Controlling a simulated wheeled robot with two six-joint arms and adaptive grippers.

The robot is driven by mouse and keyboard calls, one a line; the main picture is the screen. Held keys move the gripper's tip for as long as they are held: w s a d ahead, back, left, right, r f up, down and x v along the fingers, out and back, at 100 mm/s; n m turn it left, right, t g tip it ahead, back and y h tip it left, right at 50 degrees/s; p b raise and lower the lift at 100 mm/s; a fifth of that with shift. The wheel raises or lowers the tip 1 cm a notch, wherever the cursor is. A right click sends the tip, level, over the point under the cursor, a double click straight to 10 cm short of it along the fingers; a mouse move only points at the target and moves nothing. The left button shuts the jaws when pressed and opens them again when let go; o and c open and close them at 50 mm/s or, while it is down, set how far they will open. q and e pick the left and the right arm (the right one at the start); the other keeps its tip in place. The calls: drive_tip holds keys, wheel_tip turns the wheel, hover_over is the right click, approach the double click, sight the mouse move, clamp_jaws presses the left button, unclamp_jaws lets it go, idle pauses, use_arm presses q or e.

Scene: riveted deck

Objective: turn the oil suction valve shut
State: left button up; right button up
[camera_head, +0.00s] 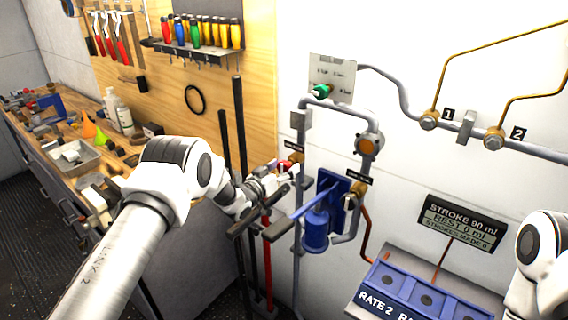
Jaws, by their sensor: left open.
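A small valve with a red handle (285,166) sits on the left grey pipe of the wall piping, under a dark label too small to read. My left gripper (284,180) is at this valve, with its fingers close to the red handle. It is open; the fingers overlap the valve in this view, so I cannot tell whether they touch it. A valve with a green handle (321,92) sits higher, by a grey plate (332,74). I cannot read which label names the oil suction valve. My right gripper is out of view; only part of that arm shows at the lower right.
A blue hand pump (317,228) with a lever stands just right of my left gripper. A blue rack (420,295) and a stroke display (462,222) are at the lower right. A cluttered workbench (85,160) is on the left. Upright rods (239,120) stand close behind my left arm.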

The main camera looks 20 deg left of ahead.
use_arm(q)
drive_tip(key=shift+w+f, duration=0.1)
drive_tip(key=shift+w, duration=0.05)
drive_tip(key=c, duration=1.2)
drive_tip(key=shift+o, duration=0.2)
drive_tip(key=shift+f+m+b, duration=0.1)
drive_tip(key=shift+m+b, duration=0.5)
drive_tip(key=shift+b, duration=0.45)
drive_tip(key=m+b, duration=0.7)
drive_tip(key=b, duration=0.3)
drive_tip(key=m+b, duration=0.8)
drive_tip(key=b, duration=0.2)
drive_tip(key=shift+d+f, duration=0.2)
drive_tip(key=shift+r+m+b, duration=0.15)
drive_tip(key=shift+m+b, duration=0.7)
drive_tip(key=shift+m, duration=0.05)
drive_tip(key=o, duration=1.2)
drive_tip(key=shift+c, duration=0.2)
